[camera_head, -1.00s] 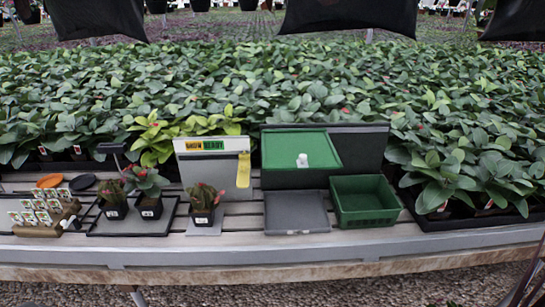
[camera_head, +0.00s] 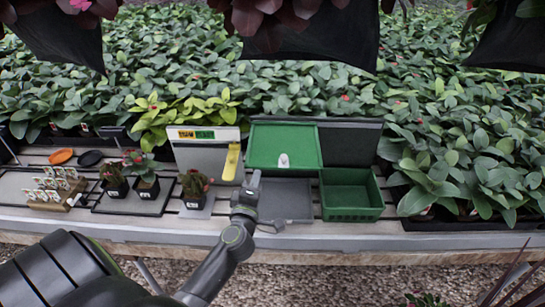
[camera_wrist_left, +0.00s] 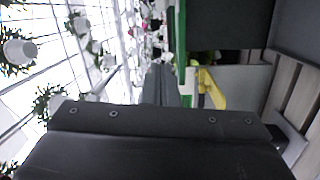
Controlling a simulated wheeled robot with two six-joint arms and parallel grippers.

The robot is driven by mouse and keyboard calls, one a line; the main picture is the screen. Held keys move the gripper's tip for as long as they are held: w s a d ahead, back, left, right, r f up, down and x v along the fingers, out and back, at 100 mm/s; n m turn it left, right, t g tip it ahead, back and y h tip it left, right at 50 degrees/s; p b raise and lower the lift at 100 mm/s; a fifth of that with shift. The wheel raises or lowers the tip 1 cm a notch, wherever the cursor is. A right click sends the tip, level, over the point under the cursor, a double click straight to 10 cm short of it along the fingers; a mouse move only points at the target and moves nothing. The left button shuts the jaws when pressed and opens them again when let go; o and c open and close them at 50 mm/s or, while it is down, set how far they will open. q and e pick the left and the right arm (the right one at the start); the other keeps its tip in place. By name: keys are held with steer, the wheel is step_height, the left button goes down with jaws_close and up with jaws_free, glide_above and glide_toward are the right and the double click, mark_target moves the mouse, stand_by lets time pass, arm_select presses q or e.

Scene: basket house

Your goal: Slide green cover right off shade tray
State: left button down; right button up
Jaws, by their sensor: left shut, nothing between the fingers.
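The green cover (camera_head: 285,146) lies over the left part of the dark shade tray (camera_head: 350,143), whose right part shows bare. A small white knob (camera_head: 283,161) stands near the cover's front edge. My left gripper (camera_head: 255,178) is shut and empty, just in front of the cover's left front corner and apart from the knob. In the left wrist view a green edge (camera_wrist_left: 181,45), likely the cover's, runs beyond the gripper's dark body. My right gripper is not in view.
A grey tray (camera_head: 287,200) and an open green bin (camera_head: 351,197) stand in front of the shade tray. A sign board with a yellow tag (camera_head: 231,162) is close on the left. Potted plants (camera_head: 147,178) stand further left.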

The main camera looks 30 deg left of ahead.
mark_target(275, 166)
arm_select(q)
steer(key=x, duration=0.9)
steer(key=shift+w+a+r, duration=0.1)
steer(key=shift+w+r, duration=0.05)
steer(key=shift+w, duration=0.25)
steer(key=d, duration=0.3)
steer(key=shift+w+f, duration=0.2)
steer(key=shift+f, duration=0.05)
steer(key=shift+d, duration=0.5)
steer(key=shift+f, duration=0.1)
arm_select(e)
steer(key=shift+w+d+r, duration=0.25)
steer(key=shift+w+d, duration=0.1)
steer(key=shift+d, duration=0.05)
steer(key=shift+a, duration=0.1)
